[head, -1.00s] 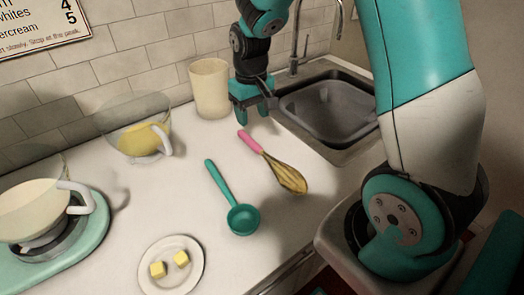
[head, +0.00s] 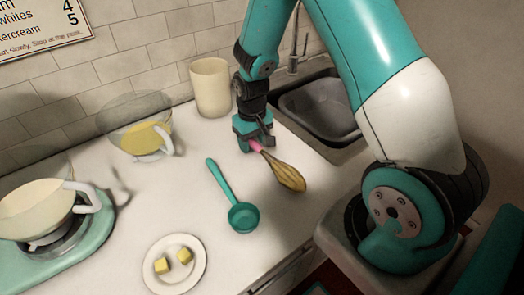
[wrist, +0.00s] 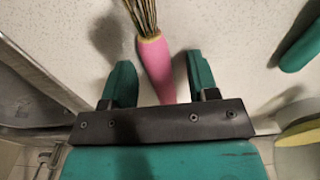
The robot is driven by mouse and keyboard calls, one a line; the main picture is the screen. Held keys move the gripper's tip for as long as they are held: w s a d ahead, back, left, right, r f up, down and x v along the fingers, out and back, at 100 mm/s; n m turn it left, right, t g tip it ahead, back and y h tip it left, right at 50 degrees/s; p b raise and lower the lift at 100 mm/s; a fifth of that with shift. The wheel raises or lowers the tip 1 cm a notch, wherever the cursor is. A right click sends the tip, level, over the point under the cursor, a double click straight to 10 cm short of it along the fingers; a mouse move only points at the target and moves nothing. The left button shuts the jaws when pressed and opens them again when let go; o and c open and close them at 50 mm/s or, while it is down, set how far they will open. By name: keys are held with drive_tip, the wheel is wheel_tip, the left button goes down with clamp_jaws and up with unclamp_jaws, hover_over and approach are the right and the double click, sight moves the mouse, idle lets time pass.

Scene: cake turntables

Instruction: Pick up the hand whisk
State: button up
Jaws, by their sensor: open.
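The hand whisk (head: 285,174) lies on the white counter, with gold wires toward the front right and a pink handle at the back left. My gripper (head: 254,147) is over the pink handle in the head view and hides part of it. In the wrist view the whisk's pink handle (wrist: 156,66) lies between the two teal fingers of my open gripper (wrist: 161,78), apart from both. The handle's near end is hidden behind the dark gripper plate.
A green ladle (head: 241,214) lies left of the whisk. A plate (head: 196,278) with two yellow cubes is in front. A cream canister (head: 211,88), a glass bowl (head: 150,125) and a pot on a teal stand (head: 92,235) are left. The sink (head: 318,108) is behind right.

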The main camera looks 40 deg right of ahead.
clamp_jaws()
wheel_tip(320, 180, up, 10)
drive_tip(key=b, duration=0.1)
idle(0.4)
